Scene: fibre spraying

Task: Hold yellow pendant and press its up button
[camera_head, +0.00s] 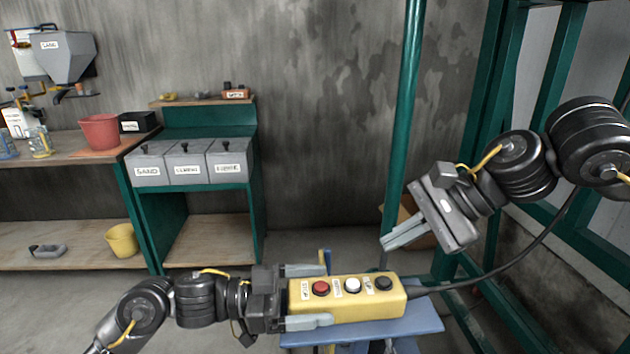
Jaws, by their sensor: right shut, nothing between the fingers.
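The yellow pendant (345,312) lies lengthwise at bottom centre, over a blue platform (425,327). Its face shows a red button (320,288), a white button (352,285) and a black button (383,283), with small labels too blurred to read surely. A black cable leaves its right end. My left gripper (306,296) has its grey fingers along both long sides of the pendant's left end, shut on it. My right gripper (386,243) is shut and empty, above and apart from the pendant's right end, fingers pointing down-left.
The black cable (510,265) curves up to the right, behind my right arm. A green post (403,130) stands behind, with green framing on the right. A bench with grey bins (187,165), a red bucket (100,132) and a yellow bucket (121,239) stand at left.

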